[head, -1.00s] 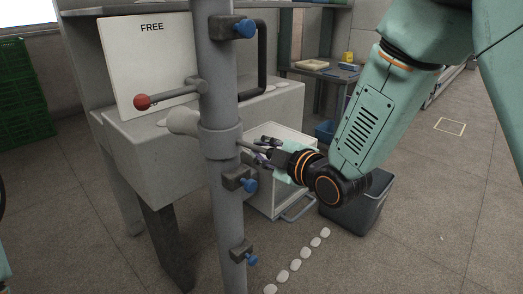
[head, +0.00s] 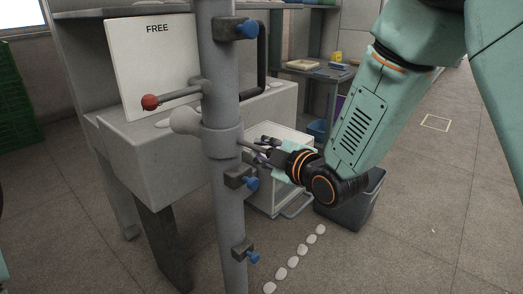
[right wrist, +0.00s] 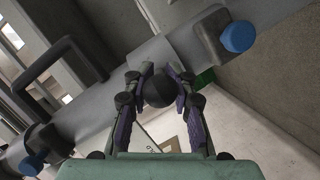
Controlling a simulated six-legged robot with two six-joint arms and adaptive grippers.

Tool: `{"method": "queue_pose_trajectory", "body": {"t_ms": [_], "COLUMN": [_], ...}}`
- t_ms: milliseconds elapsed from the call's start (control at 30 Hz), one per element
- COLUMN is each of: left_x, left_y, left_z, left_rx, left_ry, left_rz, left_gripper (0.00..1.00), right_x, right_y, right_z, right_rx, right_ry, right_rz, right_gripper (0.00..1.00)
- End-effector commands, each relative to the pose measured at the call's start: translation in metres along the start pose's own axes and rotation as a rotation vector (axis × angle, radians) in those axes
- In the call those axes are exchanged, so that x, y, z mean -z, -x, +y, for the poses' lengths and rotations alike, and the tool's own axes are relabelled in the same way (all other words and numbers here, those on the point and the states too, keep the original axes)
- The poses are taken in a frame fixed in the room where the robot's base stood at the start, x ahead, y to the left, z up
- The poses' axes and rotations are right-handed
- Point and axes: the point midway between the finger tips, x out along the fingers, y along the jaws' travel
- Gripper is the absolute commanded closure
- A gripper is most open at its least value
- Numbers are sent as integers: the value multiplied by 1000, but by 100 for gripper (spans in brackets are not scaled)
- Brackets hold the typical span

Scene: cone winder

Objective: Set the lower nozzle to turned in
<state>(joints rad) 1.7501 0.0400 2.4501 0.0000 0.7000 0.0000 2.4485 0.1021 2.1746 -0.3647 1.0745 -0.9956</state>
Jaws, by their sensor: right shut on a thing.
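The lower nozzle, a pale grey cone (head: 185,121), sticks out to the left from a collar (head: 222,141) on the upright grey pole, over the light grey block. A thin rod handle (head: 247,146) leaves the collar on the right side. My right gripper (head: 264,153) is shut at the outer end of this rod. In the right wrist view its fingers (right wrist: 157,92) close around a dark ball knob (right wrist: 158,89), with the pole behind. The nozzle cone is not clear in that view. My left gripper is not in view.
A red ball (head: 150,102) on a rod stands out from the pole above the nozzle. Blue-knobbed clamps (head: 240,179) sit along the pole. A white board reading FREE (head: 155,65) stands behind. A dark grey bin (head: 350,205) and open floor lie to the right.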

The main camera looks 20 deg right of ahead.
Motion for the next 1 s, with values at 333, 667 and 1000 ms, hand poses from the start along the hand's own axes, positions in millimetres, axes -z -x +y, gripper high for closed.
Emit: {"method": "queue_pose_trajectory", "body": {"t_ms": [333, 667, 1000], "left_x": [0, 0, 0], "left_y": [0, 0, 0], "left_z": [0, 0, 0], "left_rx": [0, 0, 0], "left_ry": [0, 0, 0], "left_rz": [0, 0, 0], "left_gripper": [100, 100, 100], "right_x": [0, 1, 1], "right_y": [0, 2, 49], "right_z": [0, 0, 0], "right_rx": [-3, -3, -5], "right_ry": [-2, -2, -8], "right_rz": [-3, -3, -4], "right_gripper": [65, 64, 64]}}
